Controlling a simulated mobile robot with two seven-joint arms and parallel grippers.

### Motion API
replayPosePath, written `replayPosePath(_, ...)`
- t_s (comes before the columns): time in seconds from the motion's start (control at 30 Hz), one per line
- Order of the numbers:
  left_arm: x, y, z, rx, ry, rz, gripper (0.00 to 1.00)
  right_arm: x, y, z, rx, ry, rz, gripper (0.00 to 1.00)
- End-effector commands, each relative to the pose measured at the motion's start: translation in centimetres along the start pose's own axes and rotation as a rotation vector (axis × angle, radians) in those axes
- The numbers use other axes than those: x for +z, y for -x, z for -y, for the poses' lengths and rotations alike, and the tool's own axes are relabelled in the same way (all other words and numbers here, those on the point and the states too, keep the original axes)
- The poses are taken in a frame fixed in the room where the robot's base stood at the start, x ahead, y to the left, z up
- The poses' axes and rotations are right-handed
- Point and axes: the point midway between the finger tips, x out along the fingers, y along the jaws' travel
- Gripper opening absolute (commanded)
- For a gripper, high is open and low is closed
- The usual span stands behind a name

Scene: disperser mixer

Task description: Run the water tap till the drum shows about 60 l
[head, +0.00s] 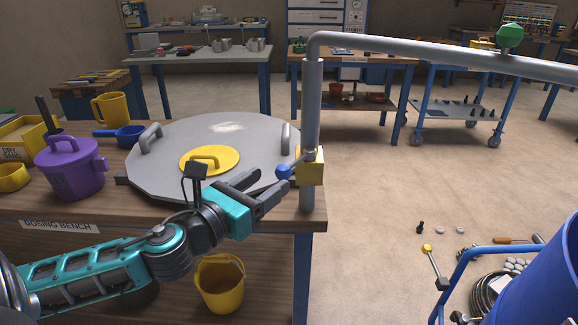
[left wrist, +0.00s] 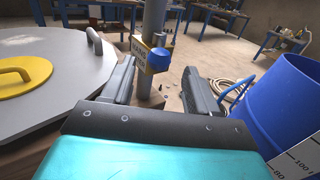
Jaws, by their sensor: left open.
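The water tap is a yellow block (head: 313,167) with a blue knob (head: 284,172) on an upright grey pipe (head: 311,110) at the bench corner. My left gripper (head: 277,184) is open and empty, its fingertips close to the knob. In the left wrist view the knob (left wrist: 160,60) stands beyond and between the open fingers (left wrist: 160,75); contact cannot be told. The water level is not visible. My right gripper is not in view.
The dosing bench (head: 170,212) holds a large grey lid (head: 250,150) with a yellow hatch (head: 222,161), a purple lidded pot (head: 70,170) and a yellow jug (head: 110,108). The overhead pipe (head: 420,48) with a green knob (head: 510,37) runs right. Floor beyond the bench is mostly clear.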

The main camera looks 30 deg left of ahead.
Motion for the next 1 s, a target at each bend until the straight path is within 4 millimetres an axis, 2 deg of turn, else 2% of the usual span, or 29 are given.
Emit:
replayPosePath(0.6, 0.1, -6.5, -0.1, 0.001, 0.002, 0.002, 0.59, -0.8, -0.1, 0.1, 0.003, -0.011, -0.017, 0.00)
replayPosePath(0.8, 0.0, -7.6, 0.0, 0.001, 0.001, 0.001, 0.59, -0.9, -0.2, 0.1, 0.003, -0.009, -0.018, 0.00)
replayPosePath(1.0, 0.0, -7.8, 0.0, 0.000, 0.000, -0.001, 0.59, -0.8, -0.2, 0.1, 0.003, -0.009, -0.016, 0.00)
